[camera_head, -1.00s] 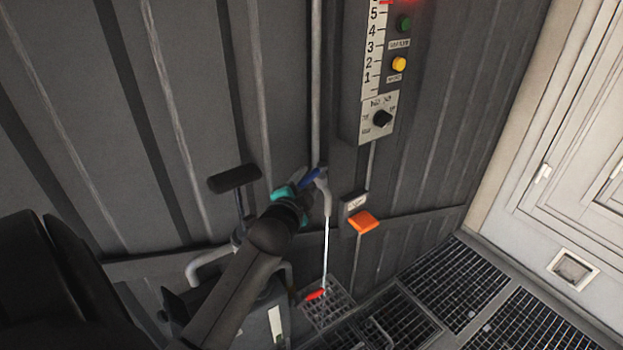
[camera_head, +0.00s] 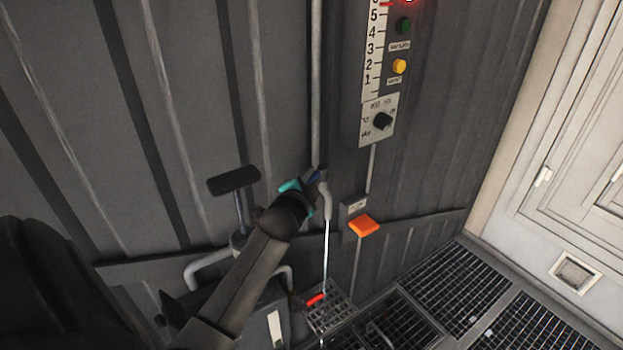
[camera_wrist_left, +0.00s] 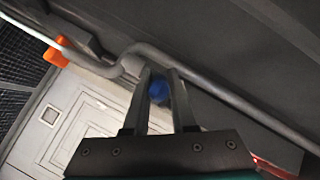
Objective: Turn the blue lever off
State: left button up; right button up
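The blue lever (camera_head: 313,177) is on the grey pipe against the ribbed wall, largely hidden by my left gripper (camera_head: 316,186). In the left wrist view the blue lever (camera_wrist_left: 158,91) shows between the two fingers of my left gripper (camera_wrist_left: 159,76). The fingers stand apart on either side of it; I cannot tell whether they touch it. The pipe's curved spout (camera_head: 325,204) is just right of the gripper. A thin pale line, like a stream, runs down from it. My right gripper is not in view.
An orange block (camera_head: 364,225) sticks out right of the spout. A black T-handle (camera_head: 234,180) is left of my arm. Below are a floor grate (camera_head: 330,312) and a red piece (camera_head: 316,299).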

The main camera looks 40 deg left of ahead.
pick_arm(q)
grip_shut()
dwell(0.9)
